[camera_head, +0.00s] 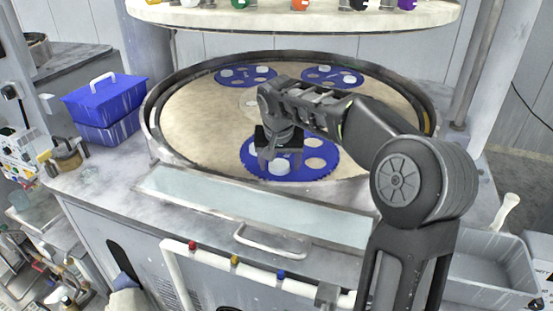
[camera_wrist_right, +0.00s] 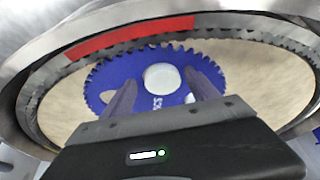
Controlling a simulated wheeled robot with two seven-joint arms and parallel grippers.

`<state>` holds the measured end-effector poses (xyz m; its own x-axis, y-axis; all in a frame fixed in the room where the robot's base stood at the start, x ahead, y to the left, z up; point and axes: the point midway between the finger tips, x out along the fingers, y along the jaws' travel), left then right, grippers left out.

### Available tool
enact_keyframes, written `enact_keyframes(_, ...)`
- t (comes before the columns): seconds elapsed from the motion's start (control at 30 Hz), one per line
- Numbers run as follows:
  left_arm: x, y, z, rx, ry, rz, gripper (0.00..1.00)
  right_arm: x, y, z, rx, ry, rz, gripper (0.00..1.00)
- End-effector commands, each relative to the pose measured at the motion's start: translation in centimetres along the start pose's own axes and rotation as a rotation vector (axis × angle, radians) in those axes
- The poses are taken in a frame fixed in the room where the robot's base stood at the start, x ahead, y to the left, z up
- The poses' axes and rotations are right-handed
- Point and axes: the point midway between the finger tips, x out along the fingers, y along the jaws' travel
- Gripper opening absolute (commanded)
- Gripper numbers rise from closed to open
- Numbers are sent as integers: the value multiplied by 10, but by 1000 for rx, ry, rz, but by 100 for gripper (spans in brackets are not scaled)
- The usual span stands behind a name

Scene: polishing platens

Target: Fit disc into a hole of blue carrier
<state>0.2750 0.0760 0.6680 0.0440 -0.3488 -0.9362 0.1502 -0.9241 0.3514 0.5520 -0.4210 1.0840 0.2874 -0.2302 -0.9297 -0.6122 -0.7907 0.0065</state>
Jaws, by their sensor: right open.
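The front blue carrier (camera_head: 318,168) is a toothed disc lying on the beige round platen (camera_head: 200,125). It also shows in the right wrist view (camera_wrist_right: 135,70). A white disc (camera_head: 279,167) lies at the carrier's front part, and it shows round and pale in the right wrist view (camera_wrist_right: 162,77). Uncovered holes show beige at the carrier's right side. My right gripper (camera_head: 277,163) is open above the front carrier, with its fingers on either side of the white disc in the right wrist view (camera_wrist_right: 160,92). Whether the disc sits fully in a hole cannot be told. My left gripper is not in view.
Two more blue carriers with white discs lie at the back left (camera_head: 232,79) and back right (camera_head: 325,71). A metal rim (camera_head: 155,110) surrounds the platen. The upper plate (camera_head: 300,17) hangs above the back. A blue box (camera_head: 104,98) stands left, a grey bin (camera_head: 490,265) right.

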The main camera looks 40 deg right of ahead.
Motion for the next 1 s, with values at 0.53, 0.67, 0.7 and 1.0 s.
enact_keyframes(0.53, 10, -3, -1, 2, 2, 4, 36, -108, -3, -1, -6, 16, -9, 72)
enact_keyframes(0.67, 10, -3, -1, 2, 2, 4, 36, -116, -3, -1, -7, 15, -8, 72)
enact_keyframes(0.7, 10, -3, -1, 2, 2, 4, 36, -116, -3, -1, -6, 15, -8, 72)
enact_keyframes(1.0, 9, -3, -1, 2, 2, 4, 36, -116, -3, -1, -7, 16, -8, 72)
